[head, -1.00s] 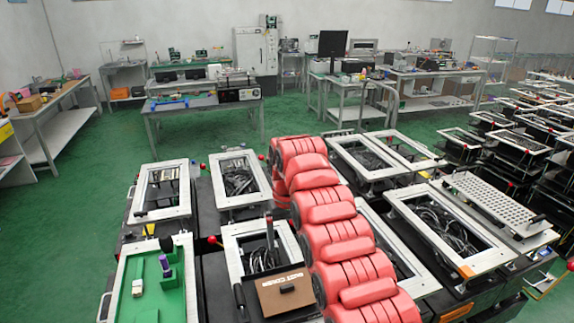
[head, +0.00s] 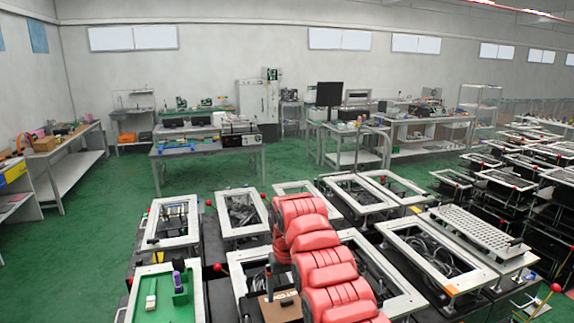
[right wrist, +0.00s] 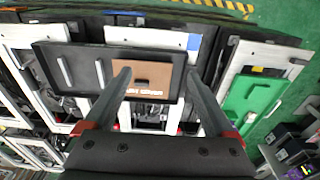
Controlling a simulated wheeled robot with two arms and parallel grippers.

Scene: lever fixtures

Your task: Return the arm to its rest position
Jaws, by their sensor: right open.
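My right arm (head: 318,262) shows in the head view as a thick red segmented arm. Below the fingers is a brown panel (head: 282,307) with white lettering on a dark plate, which also shows in the right wrist view (right wrist: 140,80). Whether the fingers touch it I cannot tell. My left gripper is not in view.
Metal-framed fixtures (head: 440,262) crowd around the arm. A green fixture (head: 140,300) stands at the lower left, and in the right wrist view a green one is at the right (right wrist: 252,100). Workbenches (head: 205,155) stand behind. Green floor (head: 100,220) is clear at left.

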